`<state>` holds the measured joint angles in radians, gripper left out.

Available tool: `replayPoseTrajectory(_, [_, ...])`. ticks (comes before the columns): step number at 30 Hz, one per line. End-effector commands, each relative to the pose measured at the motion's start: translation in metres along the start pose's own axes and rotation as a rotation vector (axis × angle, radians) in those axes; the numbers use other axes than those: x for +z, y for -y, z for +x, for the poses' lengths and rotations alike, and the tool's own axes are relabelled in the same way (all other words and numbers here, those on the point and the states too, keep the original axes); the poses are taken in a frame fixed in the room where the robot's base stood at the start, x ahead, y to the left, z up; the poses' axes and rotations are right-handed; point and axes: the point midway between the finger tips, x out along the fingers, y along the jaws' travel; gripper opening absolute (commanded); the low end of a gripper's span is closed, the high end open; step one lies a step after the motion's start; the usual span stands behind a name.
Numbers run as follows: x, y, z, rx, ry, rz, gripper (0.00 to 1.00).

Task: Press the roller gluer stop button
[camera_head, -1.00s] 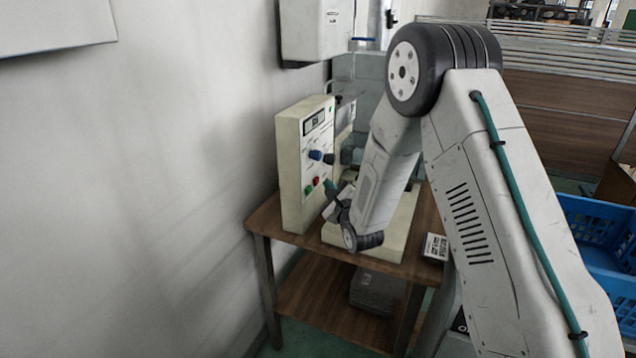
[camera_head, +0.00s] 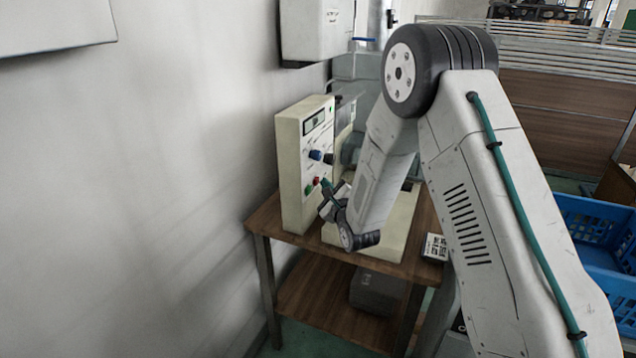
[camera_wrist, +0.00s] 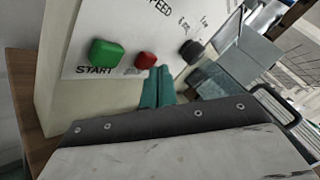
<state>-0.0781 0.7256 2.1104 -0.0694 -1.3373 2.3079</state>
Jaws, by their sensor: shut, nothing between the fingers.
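The roller gluer's cream control box (camera_head: 292,178) stands on a wooden table, with a small display, knobs and two buttons on its face. In the wrist view the green button (camera_wrist: 106,53) sits above the word START. The red button (camera_wrist: 146,61) is to its right, its label hidden or unreadable. My gripper (camera_wrist: 158,78) is shut and empty, its teal fingertips just below and right of the red button in that view. I cannot tell whether they touch the panel. In the head view the fingertips (camera_head: 324,182) are beside the red button (camera_head: 316,181).
A black knob (camera_wrist: 191,50) is right of the red button. The gluer's light base (camera_head: 385,240) lies beside the box on the wooden table (camera_head: 275,222). A small labelled box (camera_head: 434,246) is at the table's right. A blue crate (camera_head: 600,235) stands farther right.

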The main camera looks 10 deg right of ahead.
Motion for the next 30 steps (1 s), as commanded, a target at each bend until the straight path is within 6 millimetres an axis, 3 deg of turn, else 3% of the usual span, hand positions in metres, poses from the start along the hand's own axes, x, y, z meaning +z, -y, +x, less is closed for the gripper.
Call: replayPoseTrajectory(30, [0.0038, -0.0040, 0.0054, 0.000, -0.001, 0.000, 0.00])
